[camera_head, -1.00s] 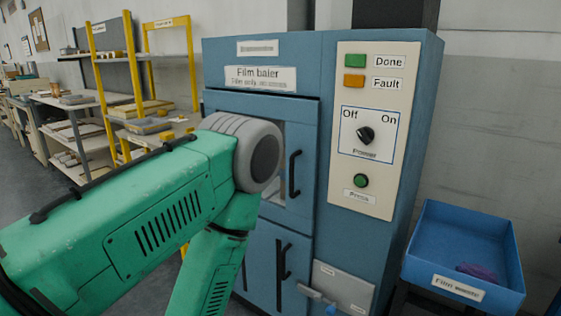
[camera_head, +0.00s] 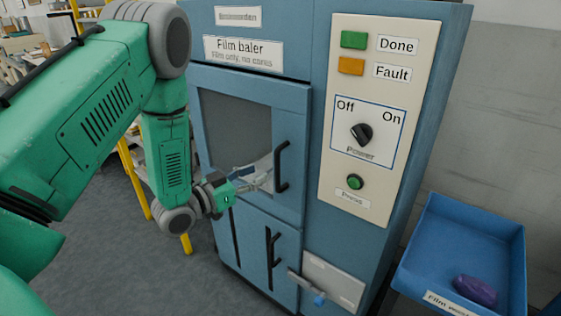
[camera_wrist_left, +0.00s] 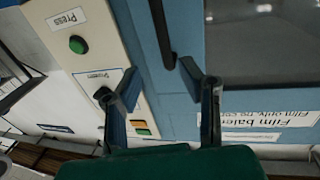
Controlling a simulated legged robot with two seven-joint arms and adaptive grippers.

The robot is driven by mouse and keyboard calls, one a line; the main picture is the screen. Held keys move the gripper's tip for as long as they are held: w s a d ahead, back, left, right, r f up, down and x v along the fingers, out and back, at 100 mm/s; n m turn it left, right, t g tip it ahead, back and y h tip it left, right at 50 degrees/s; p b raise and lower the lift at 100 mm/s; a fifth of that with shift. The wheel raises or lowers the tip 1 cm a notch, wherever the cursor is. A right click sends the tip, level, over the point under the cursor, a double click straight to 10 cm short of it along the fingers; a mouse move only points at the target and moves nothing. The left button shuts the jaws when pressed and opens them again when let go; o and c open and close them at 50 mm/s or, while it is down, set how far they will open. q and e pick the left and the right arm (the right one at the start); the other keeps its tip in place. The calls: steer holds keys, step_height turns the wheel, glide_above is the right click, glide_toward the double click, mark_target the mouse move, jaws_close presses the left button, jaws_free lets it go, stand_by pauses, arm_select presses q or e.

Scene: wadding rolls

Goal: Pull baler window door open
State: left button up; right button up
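The blue film baler has a window door (camera_head: 294,118) with a grey pane and a black vertical handle (camera_head: 281,167) on its right side. The door looks closed. My left gripper (camera_head: 262,176) is in front of the pane, just left of the handle. In the left wrist view, my left gripper (camera_wrist_left: 160,72) has its two fingers spread apart, and the black handle (camera_wrist_left: 161,32) lies ahead, between the fingertips in the picture. I cannot tell whether a finger touches it. My right gripper is not in view.
The control panel (camera_head: 377,190) with lights, power knob and green button is right of the door. A lower door handle (camera_head: 273,249) and a small metal lever (camera_head: 307,289) are below. A blue bin (camera_head: 425,240) holding a purple item stands at right.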

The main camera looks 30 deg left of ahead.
mark_target(276, 164)
arm_select(q)
steer(key=x, duration=0.5)
steer(key=a+x, duration=0.1)
steer(key=x, duration=0.2)
steer(key=shift+w+d+f, duration=0.1)
steer(key=shift+w+f, duration=0.15)
steer(key=shift+d+r, duration=0.1)
steer(key=shift+d, duration=0.15)
steer(key=c, duration=0.5)
steer(key=shift+a, duration=0.1)
jaws_close()
steer(key=shift+a, duration=0.2)
